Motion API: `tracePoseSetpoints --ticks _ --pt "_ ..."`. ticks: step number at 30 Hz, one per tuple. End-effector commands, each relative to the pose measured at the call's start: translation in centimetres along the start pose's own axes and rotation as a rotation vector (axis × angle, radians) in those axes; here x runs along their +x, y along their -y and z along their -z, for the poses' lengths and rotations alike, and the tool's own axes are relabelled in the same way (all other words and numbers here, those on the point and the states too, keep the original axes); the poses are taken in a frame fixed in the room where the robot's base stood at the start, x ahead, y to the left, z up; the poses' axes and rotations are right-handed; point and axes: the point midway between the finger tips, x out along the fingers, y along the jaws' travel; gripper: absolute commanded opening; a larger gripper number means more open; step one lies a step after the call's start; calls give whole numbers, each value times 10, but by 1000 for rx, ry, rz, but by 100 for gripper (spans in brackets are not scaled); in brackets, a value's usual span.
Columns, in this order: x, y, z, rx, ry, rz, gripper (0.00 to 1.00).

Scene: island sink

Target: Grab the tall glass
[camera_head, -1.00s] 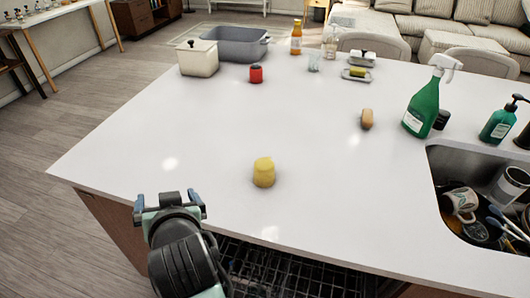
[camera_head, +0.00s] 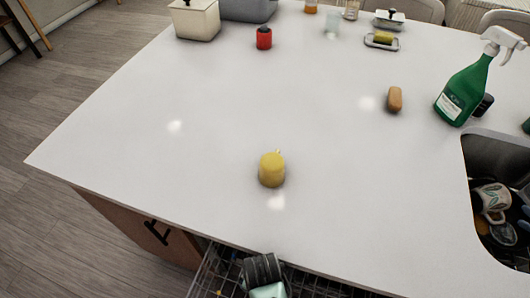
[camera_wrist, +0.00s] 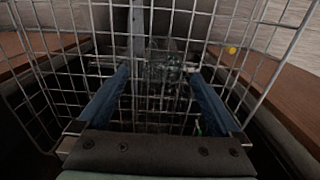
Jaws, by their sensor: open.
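In the wrist view my gripper (camera_wrist: 159,76) is open, its two blue fingers apart and pointing into a wire dish rack (camera_wrist: 62,75). A dim, clear, glass-like shape (camera_wrist: 165,66) shows beyond and between the fingertips, behind rack wires; I cannot tell for sure that it is the tall glass. Nothing is visibly held. In the head view my wrist is low at the bottom edge, over the rack (camera_head: 212,268), and the fingers are hidden. A small clear glass (camera_head: 332,24) stands at the far side of the white counter.
The white counter (camera_head: 200,150) holds a yellow object (camera_head: 272,170), a red jar (camera_head: 264,38), a brown item (camera_head: 394,99) and a green spray bottle (camera_head: 465,92). A sink with mugs (camera_head: 492,198) is at right. Rack wires surround my fingers closely.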

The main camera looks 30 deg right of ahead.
Motion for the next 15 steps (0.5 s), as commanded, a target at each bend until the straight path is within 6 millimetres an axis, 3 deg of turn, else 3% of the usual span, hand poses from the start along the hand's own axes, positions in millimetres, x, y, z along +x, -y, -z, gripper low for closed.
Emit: tracePoseSetpoints --ticks 15 --pt "66 3 -2 -1 0 0 100"
